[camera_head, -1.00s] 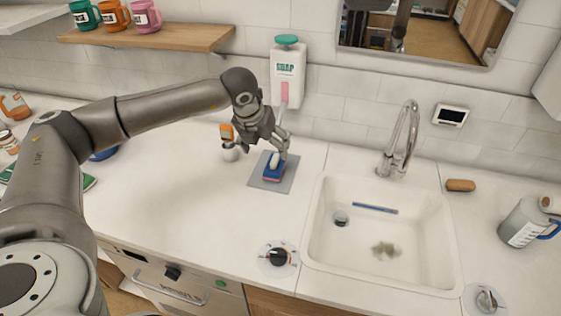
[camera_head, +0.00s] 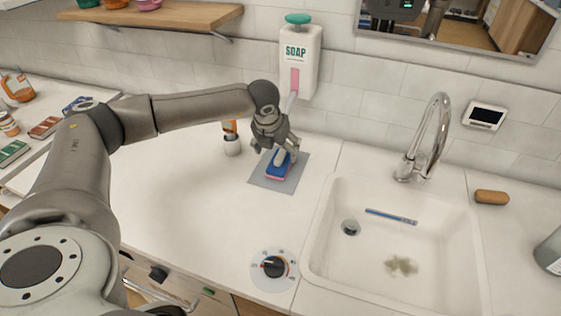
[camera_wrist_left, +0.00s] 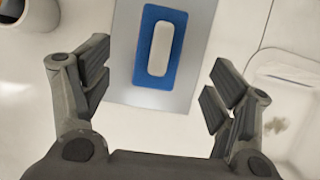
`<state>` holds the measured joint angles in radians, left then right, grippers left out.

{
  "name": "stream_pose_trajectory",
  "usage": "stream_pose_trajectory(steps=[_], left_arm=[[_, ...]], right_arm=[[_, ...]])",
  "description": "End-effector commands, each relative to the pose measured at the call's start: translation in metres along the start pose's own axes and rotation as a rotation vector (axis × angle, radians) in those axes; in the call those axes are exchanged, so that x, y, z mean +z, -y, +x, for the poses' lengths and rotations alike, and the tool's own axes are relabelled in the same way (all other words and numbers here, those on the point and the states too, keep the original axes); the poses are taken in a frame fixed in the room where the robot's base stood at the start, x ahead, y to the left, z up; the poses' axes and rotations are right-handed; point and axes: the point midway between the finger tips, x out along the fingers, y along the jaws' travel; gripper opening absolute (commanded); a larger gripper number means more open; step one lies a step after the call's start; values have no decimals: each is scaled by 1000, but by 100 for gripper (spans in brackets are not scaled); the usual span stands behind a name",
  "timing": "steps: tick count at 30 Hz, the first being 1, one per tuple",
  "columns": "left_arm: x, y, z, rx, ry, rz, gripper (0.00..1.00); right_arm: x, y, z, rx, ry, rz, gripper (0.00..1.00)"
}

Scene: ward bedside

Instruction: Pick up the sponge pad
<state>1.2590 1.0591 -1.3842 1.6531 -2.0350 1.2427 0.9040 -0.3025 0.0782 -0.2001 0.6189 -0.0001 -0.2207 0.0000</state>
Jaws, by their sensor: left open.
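In the left wrist view, the sponge pad (camera_wrist_left: 145,73) lies ahead of and between the fingertips of the open gripper (camera_wrist_left: 158,90), with clear space on both sides. The fingers do not touch it there. My right gripper is in neither view.
The sink (camera_head: 330,255) is right of the mat, with a tall faucet (camera_head: 437,130). A soap dispenser (camera_head: 299,60) hangs on the wall behind. An orange and white bottle (camera_head: 232,144) stands just left of the mat. The counter's front left is clear.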

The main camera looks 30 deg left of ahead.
Motion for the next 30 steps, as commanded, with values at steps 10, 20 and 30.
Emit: stream_pose_trajectory(steps=[10, 20, 30], left_arm=[[1, 0, 29, 1, -3, 1, 80], [1, -1, 64, 1, -1, 0, 80], [0, -1, 66, 0, 0, 0, 66]], right_arm=[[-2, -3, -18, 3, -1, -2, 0], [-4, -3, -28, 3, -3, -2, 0], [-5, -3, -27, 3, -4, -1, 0]])
